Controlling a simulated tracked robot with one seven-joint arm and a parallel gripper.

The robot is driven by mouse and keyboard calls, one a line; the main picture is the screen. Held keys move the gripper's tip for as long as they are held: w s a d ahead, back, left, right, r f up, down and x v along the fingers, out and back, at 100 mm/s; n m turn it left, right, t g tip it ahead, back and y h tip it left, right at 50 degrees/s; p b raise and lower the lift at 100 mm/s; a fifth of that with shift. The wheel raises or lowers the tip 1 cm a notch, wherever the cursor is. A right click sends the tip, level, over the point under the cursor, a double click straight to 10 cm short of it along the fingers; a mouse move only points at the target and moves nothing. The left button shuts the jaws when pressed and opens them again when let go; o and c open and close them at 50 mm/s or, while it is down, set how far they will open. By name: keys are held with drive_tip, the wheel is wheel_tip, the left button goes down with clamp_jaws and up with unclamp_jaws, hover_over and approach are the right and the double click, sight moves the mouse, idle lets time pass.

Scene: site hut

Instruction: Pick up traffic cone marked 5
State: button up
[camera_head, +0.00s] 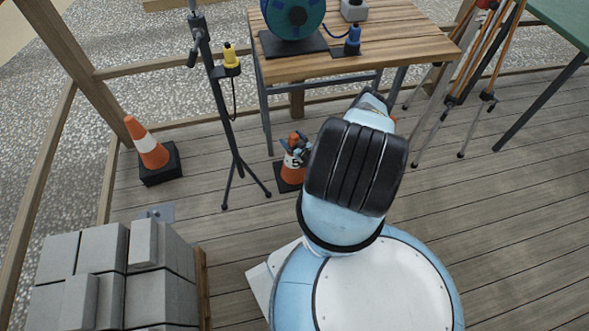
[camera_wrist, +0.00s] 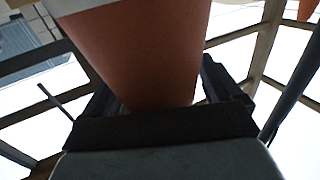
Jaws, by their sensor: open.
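The traffic cone marked 5 (camera_head: 291,172) stands upright on the deck in front of the wooden table. It is orange with a white band bearing a black 5 and has a dark base. My gripper (camera_head: 298,145) is at its upper part and hides some of it. In the wrist view the orange cone (camera_wrist: 150,50) fills the space between the jaws of my gripper (camera_wrist: 163,88). The jaws are open, one on each side of the cone. I cannot tell whether either finger touches it.
Another orange cone (camera_head: 147,143) stands on a black block at the left. A dark stand (camera_head: 222,110) is left of the marked cone. The wooden table (camera_head: 385,45) is behind it. Grey blocks (camera_head: 115,280) are stacked front left. Tripods stand at the right.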

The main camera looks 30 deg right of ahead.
clamp_jaws()
idle(0.7)
drive_tip(key=shift+d+r, duration=0.1)
